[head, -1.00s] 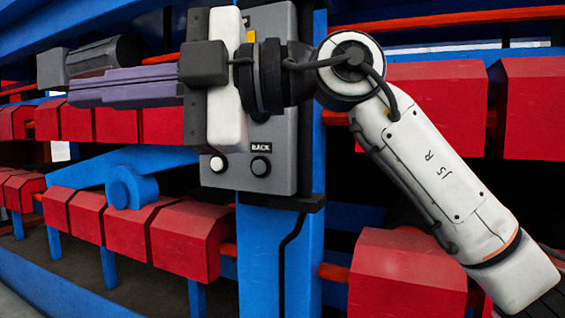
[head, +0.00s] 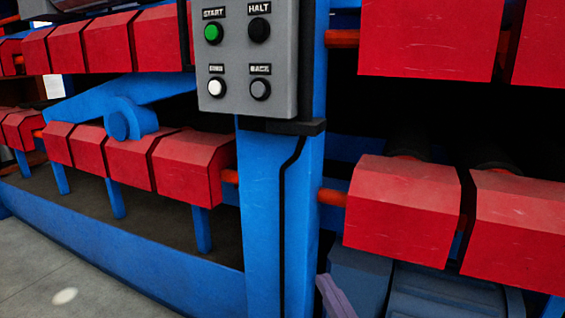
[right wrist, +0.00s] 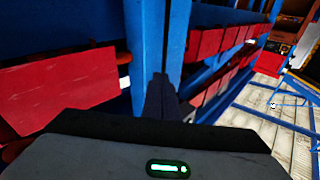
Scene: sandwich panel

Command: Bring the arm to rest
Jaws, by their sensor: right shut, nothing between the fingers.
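Only a purple fingertip of my right gripper (head: 336,298) shows at the bottom edge of the head view, below the panel and right of the blue post. In the right wrist view the dark fingers (right wrist: 161,99) are together with nothing between them, pointing toward blue uprights. The grey control panel (head: 228,98) is in full sight apart from its top. It has a green START button (head: 213,33), a black HALT button (head: 259,29), a white button (head: 217,87) and a grey BACK button (head: 260,89). The gripper is apart from them. My left gripper is not in view.
The blue post (head: 262,210) carries the panel. Red blocks (head: 403,210) line the blue frame on both sides, close to the right arm. Bare grey floor (head: 45,270) shows at the lower left.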

